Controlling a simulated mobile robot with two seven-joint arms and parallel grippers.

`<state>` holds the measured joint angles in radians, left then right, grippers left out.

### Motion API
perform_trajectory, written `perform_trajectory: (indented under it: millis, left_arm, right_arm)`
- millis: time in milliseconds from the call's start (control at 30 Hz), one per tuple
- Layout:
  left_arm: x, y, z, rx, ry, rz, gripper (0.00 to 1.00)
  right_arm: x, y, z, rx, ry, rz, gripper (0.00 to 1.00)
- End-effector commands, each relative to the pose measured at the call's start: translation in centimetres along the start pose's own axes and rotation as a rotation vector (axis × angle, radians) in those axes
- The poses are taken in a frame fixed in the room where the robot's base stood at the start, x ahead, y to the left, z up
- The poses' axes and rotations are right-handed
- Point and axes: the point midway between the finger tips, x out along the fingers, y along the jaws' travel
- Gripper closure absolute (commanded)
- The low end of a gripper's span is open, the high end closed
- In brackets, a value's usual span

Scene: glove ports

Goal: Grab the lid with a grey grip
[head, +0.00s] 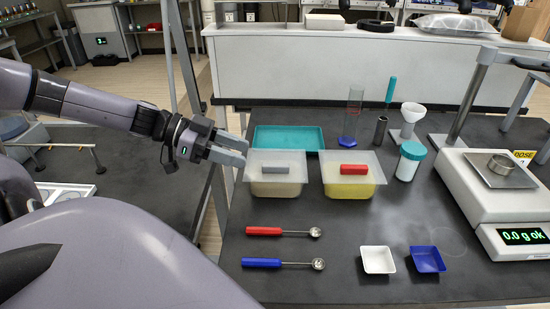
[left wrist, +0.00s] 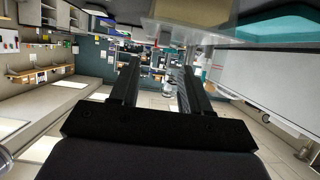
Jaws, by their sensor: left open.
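The lid with a grey grip (head: 275,170) lies on a clear tub (head: 276,189) with pale contents, left on the dark table. A second lid with a red grip (head: 353,169) covers a tub (head: 350,191) with yellow contents to its right. My left gripper (head: 240,152) is at the left edge of the grey-grip lid in the head view, apart from the grip. Its two fingers (left wrist: 158,85) are spread with nothing between them in the left wrist view. My right gripper is not in view.
A teal tray (head: 288,132) lies behind the tubs. A red-handled spoon (head: 270,231) and a blue-handled spoon (head: 270,263) lie in front. A white dish (head: 378,260), a blue dish (head: 427,260) and a scale (head: 500,200) are to the right. A metal post (head: 185,80) stands behind my left arm.

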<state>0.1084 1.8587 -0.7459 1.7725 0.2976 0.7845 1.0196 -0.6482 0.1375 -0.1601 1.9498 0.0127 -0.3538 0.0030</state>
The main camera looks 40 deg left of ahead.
Motion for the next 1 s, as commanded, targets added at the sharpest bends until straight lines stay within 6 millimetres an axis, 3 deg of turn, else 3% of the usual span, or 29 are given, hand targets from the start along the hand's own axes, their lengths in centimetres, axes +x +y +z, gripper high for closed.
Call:
perform_trajectory:
  millis: [467,800,1000]
  left_arm:
    - [3.4,-0.1,0.4,-0.003,0.003,0.002,0.53]
    - [6.5,-0.3,0.8,-0.001,0.002,0.004,0.53]
    - [7.1,-0.4,0.6,-0.001,0.002,0.001,0.53]
  right_arm:
    - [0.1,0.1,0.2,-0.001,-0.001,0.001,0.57]
    - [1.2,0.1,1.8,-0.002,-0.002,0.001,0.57]
    - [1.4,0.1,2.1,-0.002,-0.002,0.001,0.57]
